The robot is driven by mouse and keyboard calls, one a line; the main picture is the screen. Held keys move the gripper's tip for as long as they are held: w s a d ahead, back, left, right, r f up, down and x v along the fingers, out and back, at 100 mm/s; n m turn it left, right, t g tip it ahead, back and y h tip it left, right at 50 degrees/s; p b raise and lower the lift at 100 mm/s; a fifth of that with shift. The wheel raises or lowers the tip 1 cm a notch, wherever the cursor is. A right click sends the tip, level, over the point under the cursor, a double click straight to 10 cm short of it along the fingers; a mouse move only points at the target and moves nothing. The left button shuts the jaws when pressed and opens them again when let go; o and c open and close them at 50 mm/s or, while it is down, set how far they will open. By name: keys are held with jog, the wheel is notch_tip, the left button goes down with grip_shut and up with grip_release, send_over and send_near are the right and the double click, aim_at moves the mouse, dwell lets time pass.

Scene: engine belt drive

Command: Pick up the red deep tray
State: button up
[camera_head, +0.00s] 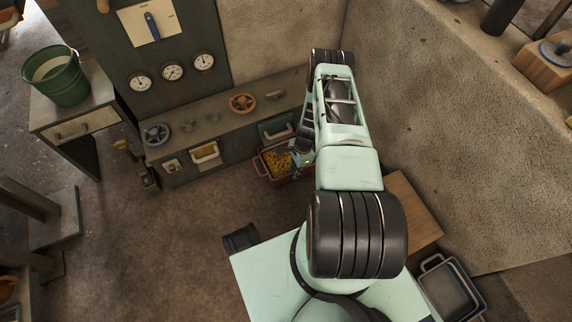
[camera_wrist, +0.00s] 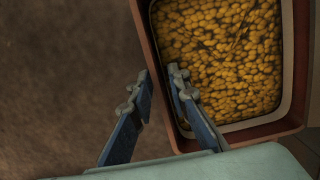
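The red deep tray stands by the foot of the grey bench in the head view (camera_head: 262,171), with a light inner rim and a yellow, lumpy fill. In the wrist view the tray (camera_wrist: 268,131) fills the upper right. My gripper (camera_wrist: 159,78) is open at the tray's left wall. One finger shows outside the wall over the floor, the other over the inner side near the yellow fill. The wall shows between the fingers; I cannot tell whether they touch it. In the head view my arm partly hides the tray.
The grey bench (camera_head: 226,115) with wheels and gauges stands behind the tray. A green bucket (camera_head: 62,78) is on a side table at left. A dark tray (camera_head: 446,287) lies at lower right. The brown floor left of the tray is clear.

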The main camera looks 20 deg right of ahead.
grip_shut()
jog(key=shift+r, duration=0.2)
dwell(0.4)
